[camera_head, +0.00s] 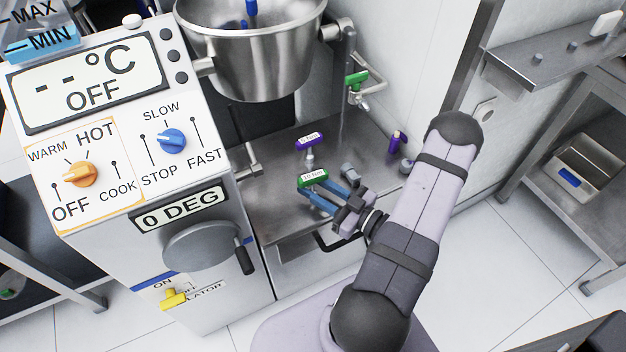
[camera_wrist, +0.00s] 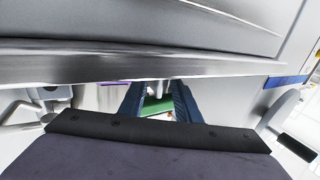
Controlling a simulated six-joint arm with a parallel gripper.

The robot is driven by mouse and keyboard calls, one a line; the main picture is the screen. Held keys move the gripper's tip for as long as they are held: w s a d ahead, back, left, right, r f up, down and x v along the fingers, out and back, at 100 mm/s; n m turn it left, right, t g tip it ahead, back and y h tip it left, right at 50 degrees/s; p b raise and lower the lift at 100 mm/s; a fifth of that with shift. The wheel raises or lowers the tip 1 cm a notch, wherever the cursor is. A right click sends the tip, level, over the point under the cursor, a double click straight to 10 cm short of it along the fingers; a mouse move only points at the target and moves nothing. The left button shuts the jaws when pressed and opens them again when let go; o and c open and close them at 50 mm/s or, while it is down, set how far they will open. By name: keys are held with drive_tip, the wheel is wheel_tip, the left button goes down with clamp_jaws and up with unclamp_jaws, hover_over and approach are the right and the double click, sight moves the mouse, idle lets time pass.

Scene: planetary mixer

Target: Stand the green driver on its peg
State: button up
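The green driver (camera_head: 313,177) has a T-shaped handle with a white label reading about 10 N·m. It shows at the tips of my gripper (camera_head: 322,194), over the metal shelf. In the wrist view the green handle (camera_wrist: 156,105) lies between the two blue fingers of my gripper (camera_wrist: 157,98). The fingers stand apart on either side of it; I cannot tell whether they press on it. The driver's shaft and lower end are hidden. A purple driver (camera_head: 309,141) stands upright just behind it. I cannot make out the green driver's peg.
The steel bowl (camera_head: 255,60) hangs above at the back. The control cabinet (camera_head: 150,150) stands close on the left.

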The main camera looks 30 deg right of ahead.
drive_tip(key=shift+w+a, duration=0.1)
drive_tip(key=shift+w, duration=0.05)
drive_tip(key=shift+c, duration=0.6)
clamp_jaws()
drive_tip(key=shift+r, duration=0.15)
